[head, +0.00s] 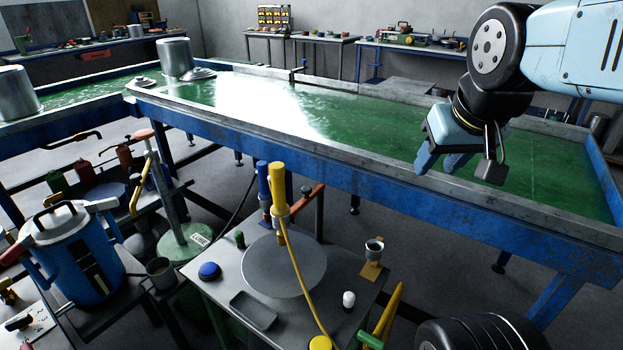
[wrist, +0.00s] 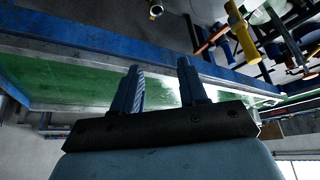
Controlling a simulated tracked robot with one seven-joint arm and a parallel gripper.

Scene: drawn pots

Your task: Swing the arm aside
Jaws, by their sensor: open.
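My arm (head: 560,45) reaches in from the upper right of the head view, its links light blue and black. My gripper (head: 437,160) hangs over the near rim of the green-topped table (head: 350,125), at the right, with its blue fingers pointing down. In the wrist view my gripper (wrist: 163,90) shows two blue fingers spread apart with nothing between them. The table's blue side beam (wrist: 80,50) lies beyond the fingers there. From these views I cannot tell how far the fingers are from the table.
A blue pot (head: 75,255) is at left. Metal pots (head: 176,57) stand at the far left. The green surface near my gripper is clear.

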